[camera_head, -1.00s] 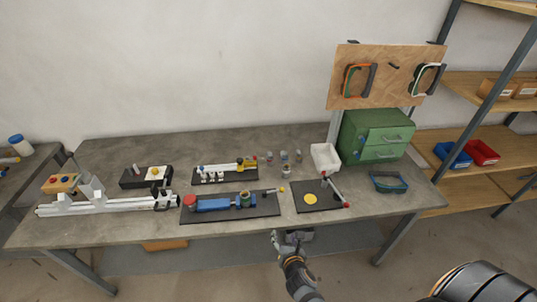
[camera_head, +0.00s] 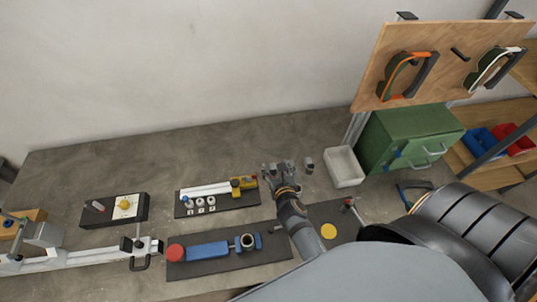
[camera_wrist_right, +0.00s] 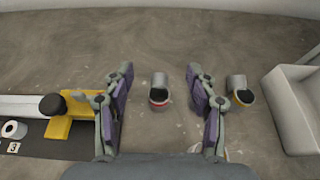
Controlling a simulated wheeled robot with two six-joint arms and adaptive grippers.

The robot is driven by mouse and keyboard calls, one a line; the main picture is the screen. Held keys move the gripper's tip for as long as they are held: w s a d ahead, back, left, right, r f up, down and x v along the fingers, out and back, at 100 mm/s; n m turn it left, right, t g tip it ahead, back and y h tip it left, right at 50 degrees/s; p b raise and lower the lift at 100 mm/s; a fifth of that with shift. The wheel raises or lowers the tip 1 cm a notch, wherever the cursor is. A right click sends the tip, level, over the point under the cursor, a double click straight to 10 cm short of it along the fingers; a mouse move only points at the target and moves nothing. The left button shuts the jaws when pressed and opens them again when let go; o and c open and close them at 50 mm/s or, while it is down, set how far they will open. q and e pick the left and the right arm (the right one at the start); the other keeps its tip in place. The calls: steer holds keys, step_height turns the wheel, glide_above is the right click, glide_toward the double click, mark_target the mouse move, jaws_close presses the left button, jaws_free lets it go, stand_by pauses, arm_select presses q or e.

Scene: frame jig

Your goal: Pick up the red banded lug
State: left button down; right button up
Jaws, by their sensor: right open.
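The red banded lug (camera_wrist_right: 158,94) is a small grey cylinder with a dark open end and a red band. In the right wrist view it is on the grey table, between the two fingers of my right gripper (camera_wrist_right: 160,76), with a gap on each side. In the head view my right gripper (camera_head: 279,170) is over the table and seems to hide this lug. The right gripper is open and empty. My left gripper is not in view.
A yellow-banded lug (camera_wrist_right: 241,92) stands just right of the right finger. A white bin (camera_head: 345,167) is further right, near a green drawer cabinet (camera_head: 405,140). A dark board with a yellow block (camera_wrist_right: 75,118) is close on the left. Bare table lies behind.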

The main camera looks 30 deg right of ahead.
mark_target(274, 176)
steer(key=f+b, duration=0.1)
steer(key=s+f+b, duration=0.1)
steer(key=shift+s+a+f+b, duration=0.15)
steer(key=shift+s+f+b, duration=0.05)
steer(key=shift+f+b, duration=0.1)
steer(key=f+b, duration=0.2)
steer(key=f, duration=0.1)
steer(key=f+b, duration=0.1)
steer(key=shift+w+f, duration=0.25)
steer(key=shift+w, duration=0.05)
steer(key=shift+f+b, duration=0.5)
steer(key=shift+f, duration=0.2)
steer(key=shift+w+r+p, duration=0.3)
steer(key=shift+w+p, duration=0.05)
steer(key=shift+w, duration=0.2)
steer(key=shift+w+d, duration=0.15)
steer(key=shift+d, duration=0.05)
steer(key=shift+w+d+f, duration=0.1)
steer(key=shift+w+f, duration=0.05)
steer(key=shift+w, duration=0.1)
steer(key=b+x, duration=0.1)
steer(key=x, duration=0.4)
steer(key=shift+w+f, duration=0.1)
steer(key=shift+w, duration=0.1)
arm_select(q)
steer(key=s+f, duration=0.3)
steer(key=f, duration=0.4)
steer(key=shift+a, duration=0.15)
arm_select(e)
steer(key=shift+c, duration=0.2)
